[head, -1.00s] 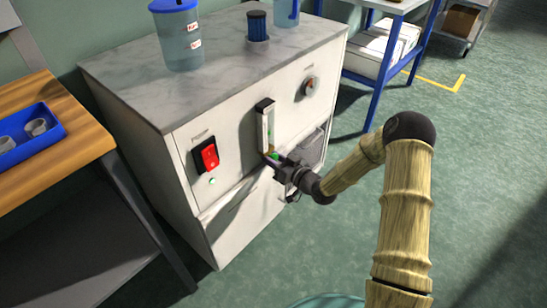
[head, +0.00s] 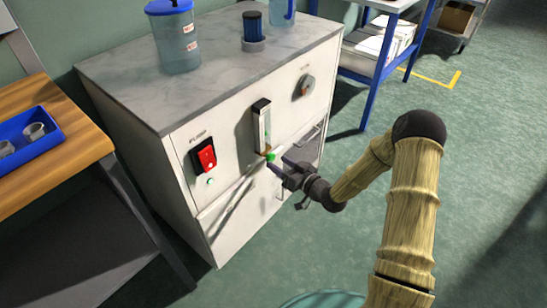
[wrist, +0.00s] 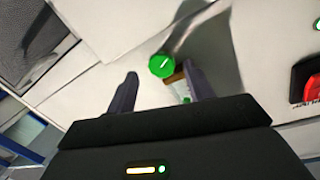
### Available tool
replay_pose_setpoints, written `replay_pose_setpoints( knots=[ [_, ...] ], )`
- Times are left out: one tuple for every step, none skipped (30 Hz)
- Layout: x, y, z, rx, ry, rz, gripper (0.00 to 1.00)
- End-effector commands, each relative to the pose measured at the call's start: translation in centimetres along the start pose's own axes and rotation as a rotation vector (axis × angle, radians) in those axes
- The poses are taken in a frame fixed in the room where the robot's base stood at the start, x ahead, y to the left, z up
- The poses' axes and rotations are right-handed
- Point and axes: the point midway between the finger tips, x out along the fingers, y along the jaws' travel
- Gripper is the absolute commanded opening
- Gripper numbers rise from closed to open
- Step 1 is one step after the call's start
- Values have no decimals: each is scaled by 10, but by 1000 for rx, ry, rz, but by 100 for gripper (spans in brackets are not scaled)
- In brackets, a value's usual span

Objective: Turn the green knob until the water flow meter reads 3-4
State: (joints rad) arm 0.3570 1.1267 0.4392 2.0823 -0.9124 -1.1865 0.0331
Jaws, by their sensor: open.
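The green knob (head: 271,157) sits on the cabinet's front face at the foot of the water flow meter (head: 263,126), an upright clear tube in a dark frame. The meter's reading is too small to make out. My gripper (head: 276,164) is open and empty, just in front of the knob and apart from it. In the wrist view the green knob (wrist: 162,66), with a white mark on its face, shows beyond and between my gripper's spread fingers (wrist: 158,88). Part of the meter shows beside the right finger, partly hidden by it.
The white cabinet (head: 235,221) carries a red pump switch (head: 204,156) with a green light, and a round dial (head: 306,86). A blue-lidded container (head: 175,38) stands on its marble top. A wooden table (head: 62,150) is at left. Open floor lies at right.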

Motion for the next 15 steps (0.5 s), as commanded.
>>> replay_pose_setpoints(
  knots=[
    [-11, 0, -3, 3, -1, 3, 52],
    [-17, 0, -3, 3, 0, 4, 52],
    [-26, 0, -2, 2, -2, 4, 52],
    [-32, 0, -2, 3, -1, 4, 52],
    [-38, 0, -2, 3, 0, 4, 52],
    [-46, 0, -2, 4, 0, 4, 52],
    [-51, 0, -2, 3, 0, 5, 52],
    [-58, 1, -2, 2, 0, 5, 52],
    [-66, 1, -2, 3, 0, 5, 52],
    [-72, 0, -2, 3, 0, 5, 52],
    [-78, 0, -2, 4, 0, 5, 52],
    [-86, 1, -2, 3, 0, 6, 52],
    [-92, 1, -2, 2, 1, 5, 52],
    [-97, 1, -2, 2, 1, 6, 52],
    [-104, 0, -2, 3, 1, 5, 52]
  ],
)
